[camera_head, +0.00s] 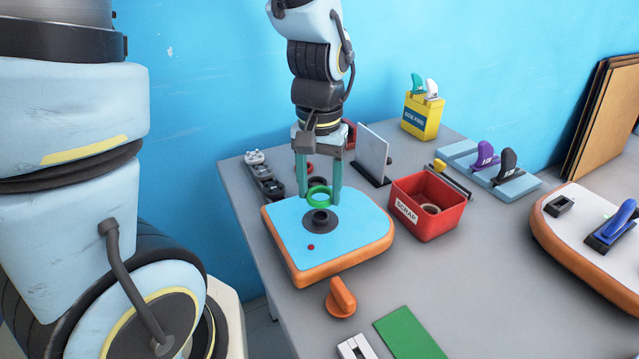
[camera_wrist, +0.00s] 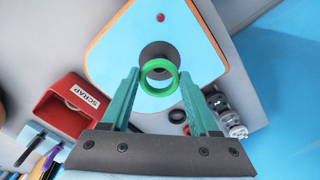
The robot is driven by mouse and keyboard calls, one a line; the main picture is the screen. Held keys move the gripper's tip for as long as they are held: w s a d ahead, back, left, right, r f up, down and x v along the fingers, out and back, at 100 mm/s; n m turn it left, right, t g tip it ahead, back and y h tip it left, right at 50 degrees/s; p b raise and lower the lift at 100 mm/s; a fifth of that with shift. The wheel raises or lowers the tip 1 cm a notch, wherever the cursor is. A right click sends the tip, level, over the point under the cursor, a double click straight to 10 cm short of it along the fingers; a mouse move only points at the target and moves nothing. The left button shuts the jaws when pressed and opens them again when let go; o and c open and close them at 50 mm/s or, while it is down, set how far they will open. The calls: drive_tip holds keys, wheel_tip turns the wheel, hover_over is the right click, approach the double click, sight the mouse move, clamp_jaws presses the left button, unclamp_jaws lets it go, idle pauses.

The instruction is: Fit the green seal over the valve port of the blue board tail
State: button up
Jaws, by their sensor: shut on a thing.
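The green seal (camera_head: 319,203) is a ring held between the two teal fingers of my gripper (camera_head: 319,194), which is shut on it. It also shows in the wrist view (camera_wrist: 160,92), between the fingertips (camera_wrist: 160,77). The blue board tail (camera_head: 285,236) has a light blue top and orange sides and lies flat on the bench. Its black valve port (camera_head: 320,222) stands on a dark round patch. In the head view the seal appears just behind and above the port, apart from it. In the wrist view the seal overlaps the dark patch (camera_wrist: 157,48) and partly hides it.
A red SCRAP bin (camera_head: 427,205) stands right of the board, with a ring inside. A grey upright plate (camera_head: 372,153) and small dark fittings (camera_head: 264,178) are behind it. An orange part (camera_head: 341,297) and a green sheet (camera_head: 410,334) lie in front.

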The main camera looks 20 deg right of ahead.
sight(320, 223)
drive_tip(key=shift+f+b, duration=0.75)
drive_tip(key=shift+f, duration=0.65)
drive_tip(key=shift+f+b, duration=0.45)
drive_tip(key=shift+f, duration=0.85)
idle(1.1)
drive_tip(key=o, duration=1.4)
drive_tip(key=shift+r, duration=0.1)
wheel_tip(320, 223, up, 11)
drive_tip(key=shift+a, duration=0.1)
